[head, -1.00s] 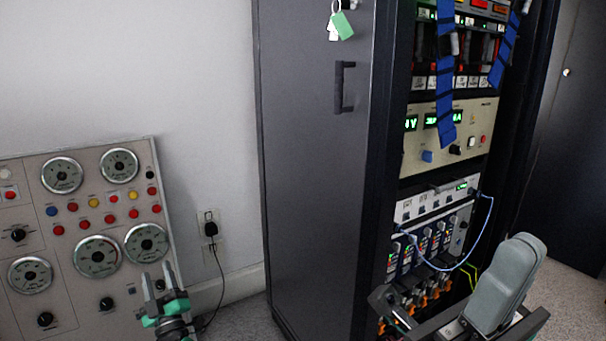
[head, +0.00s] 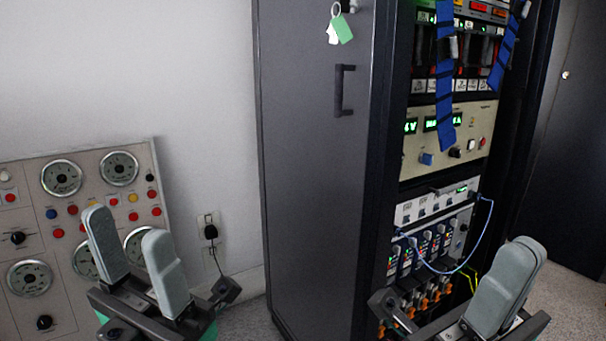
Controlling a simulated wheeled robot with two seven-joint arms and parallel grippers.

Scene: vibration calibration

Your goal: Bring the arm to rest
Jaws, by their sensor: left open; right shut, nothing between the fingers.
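My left gripper (head: 137,252) is at the lower left, in front of the gauge panel. Its two grey finger pads stand apart with nothing between them. My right gripper (head: 506,287) is at the lower right, in front of the rack's lower part. Its grey pads are together and nothing shows held between them. Both grippers point upward in the picture. Most of both arms lies outside the view.
A tall dark equipment rack (head: 318,180) with an open front stands in the middle. A blue cable (head: 437,269) loops from its lower modules. A gauge panel (head: 25,215) is at left. A wall socket (head: 208,232) with a plug lies between them. Bare floor shows at far right.

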